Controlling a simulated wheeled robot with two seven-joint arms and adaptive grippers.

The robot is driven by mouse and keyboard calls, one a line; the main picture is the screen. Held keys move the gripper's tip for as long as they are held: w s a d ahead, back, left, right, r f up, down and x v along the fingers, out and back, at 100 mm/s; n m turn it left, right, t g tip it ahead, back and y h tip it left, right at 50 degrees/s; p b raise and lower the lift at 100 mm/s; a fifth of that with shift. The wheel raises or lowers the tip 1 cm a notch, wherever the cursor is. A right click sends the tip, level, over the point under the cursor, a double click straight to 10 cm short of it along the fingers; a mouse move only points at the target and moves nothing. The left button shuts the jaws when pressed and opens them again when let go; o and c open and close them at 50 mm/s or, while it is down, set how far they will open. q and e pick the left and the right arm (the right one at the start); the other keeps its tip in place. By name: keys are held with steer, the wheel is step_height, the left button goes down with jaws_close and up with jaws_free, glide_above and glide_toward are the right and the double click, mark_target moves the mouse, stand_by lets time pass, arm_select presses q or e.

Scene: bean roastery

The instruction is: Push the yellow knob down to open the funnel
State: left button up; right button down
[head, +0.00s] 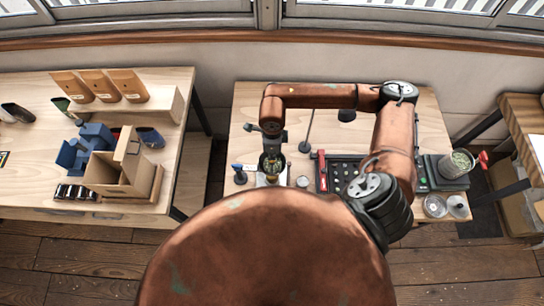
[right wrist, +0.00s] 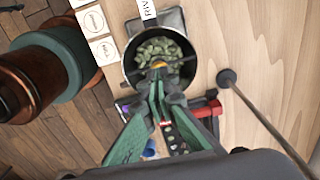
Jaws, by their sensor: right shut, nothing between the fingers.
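The funnel (right wrist: 131,70) is a round dark bowl with pale green beans in it, in the upper middle of the right wrist view. The small yellow knob (right wrist: 158,64) shows over the beans, near its centre. My right gripper (right wrist: 157,84) has its green fingers closed together and empty, with the tips just below the knob in the picture. I cannot tell whether they touch it. In the head view my right gripper (head: 272,158) points down over the funnel at the middle table's left side and hides much of it. My left gripper is not in view.
On the middle table (head: 245,105), a black tray (head: 342,172) lies right of the funnel and a thin dark rod (head: 308,128) stands behind. A bean jar (head: 455,163) is at the right.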

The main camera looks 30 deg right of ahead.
step_height(320, 180, up, 7)
steer(key=p, duration=0.2)
steer(key=shift+p, duration=0.35)
stand_by(0.7)
stand_by(0.5)
